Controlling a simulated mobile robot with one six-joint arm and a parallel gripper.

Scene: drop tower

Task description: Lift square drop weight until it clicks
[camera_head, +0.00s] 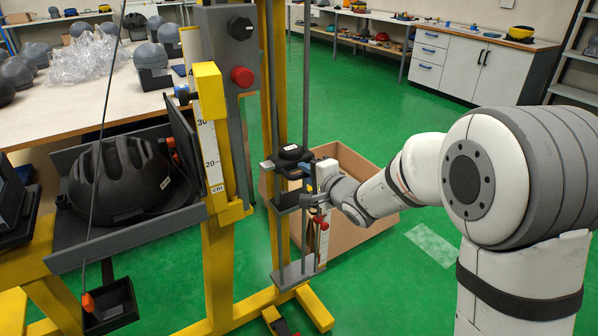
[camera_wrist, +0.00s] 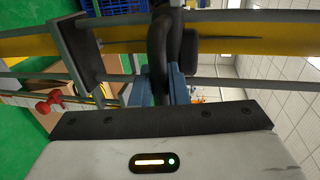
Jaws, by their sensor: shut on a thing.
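The drop tower (camera_head: 277,130) is a yellow post with thin vertical guide rods. A dark weight (camera_head: 293,154) with a rounded black top sits on the rods at about my gripper's height. My gripper (camera_head: 307,178) reaches in from the right beside the rods. In the wrist view, its blue fingertips (camera_wrist: 160,88) are shut on a thick black loop (camera_wrist: 163,45), which looks like the weight's handle. A dark square block (camera_wrist: 82,60) sits on the rods to the left there; a similar block (camera_head: 285,202) shows below my gripper in the head view. The weight's catch cannot be made out.
A cardboard box (camera_head: 350,215) stands on the green floor behind the tower. A black helmet (camera_head: 120,178) lies on a tray at left, beside a scale (camera_head: 210,155) and a control box with a red button (camera_head: 242,76). A grey base plate (camera_head: 296,273) is under the rods.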

